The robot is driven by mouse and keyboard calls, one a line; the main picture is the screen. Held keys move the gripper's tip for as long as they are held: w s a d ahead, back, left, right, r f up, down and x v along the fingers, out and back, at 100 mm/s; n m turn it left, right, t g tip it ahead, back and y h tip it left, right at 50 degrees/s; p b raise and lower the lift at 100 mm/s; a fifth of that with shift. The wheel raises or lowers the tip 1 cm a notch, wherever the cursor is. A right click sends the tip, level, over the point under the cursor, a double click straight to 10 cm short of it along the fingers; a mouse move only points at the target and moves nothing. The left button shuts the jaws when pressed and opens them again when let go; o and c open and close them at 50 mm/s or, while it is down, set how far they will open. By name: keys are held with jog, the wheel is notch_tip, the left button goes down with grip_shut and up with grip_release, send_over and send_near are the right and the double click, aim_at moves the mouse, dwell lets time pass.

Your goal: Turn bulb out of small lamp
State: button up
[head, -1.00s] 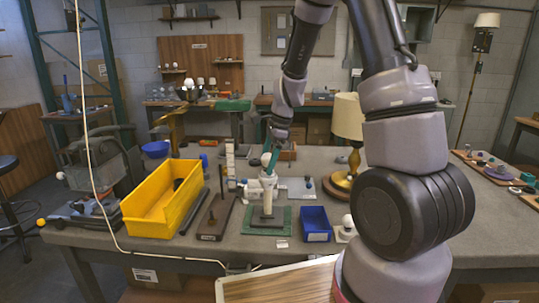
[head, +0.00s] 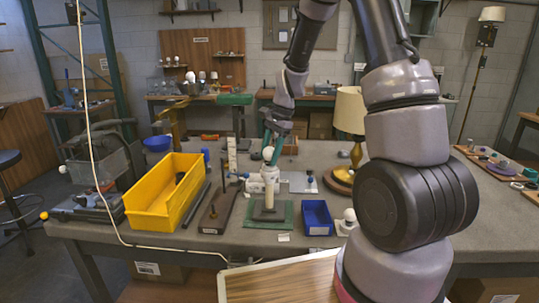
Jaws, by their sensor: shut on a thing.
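The small lamp (head: 269,190) stands upright on a green mat (head: 288,219) near the front of the workbench, with a pale stem and a dark base. A round white bulb (head: 267,154) shows at its top. My gripper (head: 269,148), with teal fingers, reaches down from above and is shut on the bulb. The fingers partly hide the bulb and the lamp's top. I cannot tell whether the bulb is still seated in the socket.
A yellow bin (head: 153,211) and a dark wooden stand (head: 218,210) are left of the lamp. A blue tray (head: 317,217) and a small white-topped part (head: 348,217) are to its right. A brass lamp with a cream shade (head: 350,110) stands behind, close to my arm.

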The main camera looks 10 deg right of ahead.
jog(key=shift+n, duration=0.7)
jog(key=n+g, duration=0.1)
jog(key=n, duration=0.1)
jog(key=shift+w+n, duration=0.1)
jog(key=shift+n, duration=0.2)
jog(key=n+g, duration=0.1)
jog(key=n, duration=0.3)
jog(key=shift+r+h, duration=0.1)
jog(key=shift+h, duration=0.3)
jog(key=n, duration=0.3)
jog(key=shift+n+g+h, duration=0.3)
jog(key=n+h, duration=0.1)
jog(key=n, duration=0.2)
jog(key=shift+n, duration=0.3)
